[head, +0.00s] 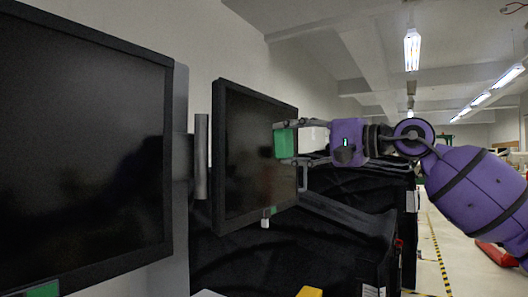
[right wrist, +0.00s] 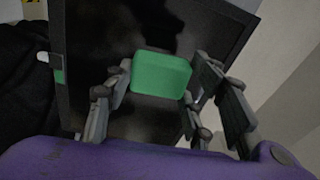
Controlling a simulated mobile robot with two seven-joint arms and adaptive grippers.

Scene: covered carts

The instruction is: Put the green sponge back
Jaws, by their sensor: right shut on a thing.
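The green sponge (head: 285,142) is a small green block in front of the right-hand monitor screen in the head view. My right gripper (head: 280,142) reaches in from the right and is shut on it. In the right wrist view the sponge (right wrist: 161,75) sits between the two fingers of the gripper (right wrist: 160,85), with the dark screen behind it. I cannot tell whether the sponge touches the screen. My left gripper does not show.
A large monitor (head: 80,150) fills the left, and a smaller monitor (head: 240,160) stands behind the sponge. Carts under black covers (head: 350,185) stand below and to the right. A yellow object (head: 309,292) shows at the bottom edge. Open floor (head: 440,225) with a striped line lies at right.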

